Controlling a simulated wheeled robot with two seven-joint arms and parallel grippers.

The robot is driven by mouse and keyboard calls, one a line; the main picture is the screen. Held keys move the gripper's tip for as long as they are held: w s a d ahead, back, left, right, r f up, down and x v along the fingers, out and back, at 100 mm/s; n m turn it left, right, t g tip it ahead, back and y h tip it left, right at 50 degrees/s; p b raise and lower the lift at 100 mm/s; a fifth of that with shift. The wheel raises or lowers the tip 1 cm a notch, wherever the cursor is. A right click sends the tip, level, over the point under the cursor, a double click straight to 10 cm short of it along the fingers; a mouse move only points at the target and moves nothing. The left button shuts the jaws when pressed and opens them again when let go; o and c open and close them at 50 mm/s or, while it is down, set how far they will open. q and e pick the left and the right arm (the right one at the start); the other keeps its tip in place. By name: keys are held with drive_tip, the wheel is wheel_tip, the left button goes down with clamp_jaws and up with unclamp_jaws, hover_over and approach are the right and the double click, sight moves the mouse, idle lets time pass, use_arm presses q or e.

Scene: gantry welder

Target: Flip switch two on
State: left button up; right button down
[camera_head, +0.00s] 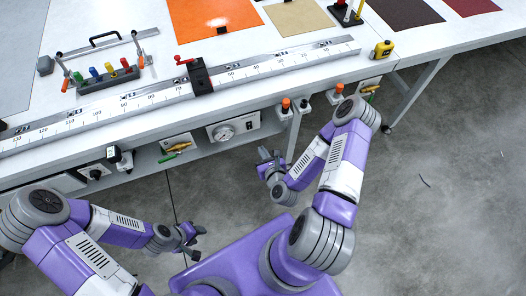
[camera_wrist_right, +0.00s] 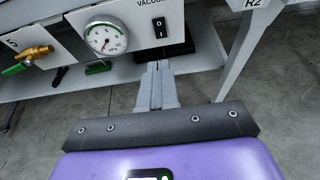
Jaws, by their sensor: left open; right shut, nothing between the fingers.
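A black rocker switch (camera_wrist_right: 159,28) sits on the white vacuum panel (camera_wrist_right: 128,14) in the right wrist view, right of a round gauge (camera_wrist_right: 105,38). It is marked with a line and a circle; I cannot tell its position, and no "two" label shows on it. In the head view the panel is under the bench front, with the gauge (camera_head: 223,132). My right gripper (camera_wrist_right: 158,66) is shut and empty, its tips just below the switch in the picture and seemingly apart from it. In the head view my right gripper (camera_head: 266,154) is near the panel. My left gripper (camera_head: 198,242) is open and empty, away from the bench.
A yellow valve with a green handle (camera_wrist_right: 30,56) is left of the gauge. Orange-topped knobs (camera_head: 286,104) line the bench edge. A ruler rail (camera_head: 130,104) runs along the bench top. Floor at right is clear.

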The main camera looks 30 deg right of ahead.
drive_tip(key=s+a+f+n+g+y, duration=0.1)
drive_tip(key=a+f+n+g+y, duration=0.2)
drive_tip(key=a+n, duration=0.35)
drive_tip(key=s+a+f+n+g+y, duration=0.2)
drive_tip(key=a+f+n, duration=0.1)
drive_tip(key=n, duration=0.7)
drive_tip(key=s+a+f+n+g, duration=0.1)
drive_tip(key=s+n+g, duration=0.3)
drive_tip(key=n, duration=0.5)
drive_tip(key=s+a+f+n+g+y, duration=0.1)
drive_tip(key=s+a+n+g, duration=0.3)
drive_tip(key=n, duration=0.6)
drive_tip(key=shift+s+y, duration=0.3)
drive_tip(key=shift+s, duration=0.35)
drive_tip(key=shift+f, duration=0.1)
